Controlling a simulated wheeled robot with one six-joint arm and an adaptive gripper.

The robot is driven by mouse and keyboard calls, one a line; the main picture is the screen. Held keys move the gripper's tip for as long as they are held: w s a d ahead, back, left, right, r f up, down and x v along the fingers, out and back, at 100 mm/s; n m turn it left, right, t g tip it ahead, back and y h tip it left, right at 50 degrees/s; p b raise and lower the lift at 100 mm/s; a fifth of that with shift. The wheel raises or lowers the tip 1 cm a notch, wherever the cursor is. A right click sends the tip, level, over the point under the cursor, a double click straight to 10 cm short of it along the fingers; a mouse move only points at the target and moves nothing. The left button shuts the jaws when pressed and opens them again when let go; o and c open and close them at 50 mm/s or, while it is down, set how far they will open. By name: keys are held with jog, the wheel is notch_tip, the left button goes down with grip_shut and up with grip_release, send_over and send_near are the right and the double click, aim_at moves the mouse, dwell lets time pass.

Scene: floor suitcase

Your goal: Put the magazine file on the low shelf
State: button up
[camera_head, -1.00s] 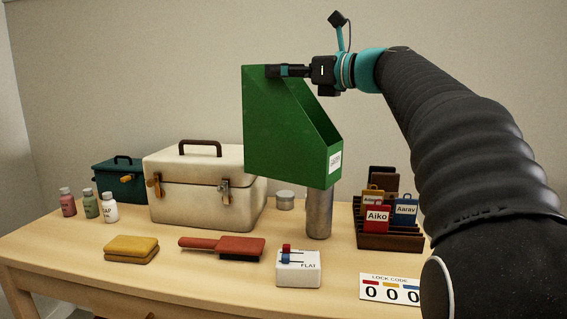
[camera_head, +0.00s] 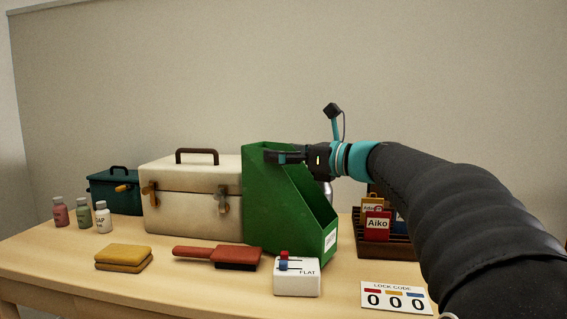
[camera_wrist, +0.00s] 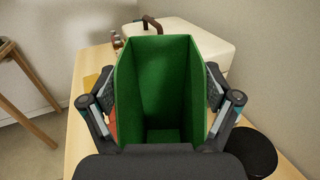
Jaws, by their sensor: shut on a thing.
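The green magazine file (camera_head: 283,205) is upright above or on the table, between the cream case and the card rack; I cannot tell whether its base touches the table. My gripper (camera_head: 272,156) is shut on its tall back part near the top. In the wrist view the green magazine file (camera_wrist: 160,85) fills the middle, open and empty inside, with my gripper's fingers (camera_wrist: 160,98) on both its sides. No low shelf can be made out in these views.
A cream case (camera_head: 190,195) stands left of the file. A red brush (camera_head: 215,256), a yellow cloth (camera_head: 123,257), a white switch box (camera_head: 297,277) and a lock code card (camera_head: 396,298) lie in front. A card rack (camera_head: 385,243) is at right. A wooden stool (camera_wrist: 25,75) stands beyond the table.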

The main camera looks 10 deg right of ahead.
jog(key=shift+f, duration=0.75)
jog(key=o, duration=1.4)
jog(key=shift+o, duration=0.7)
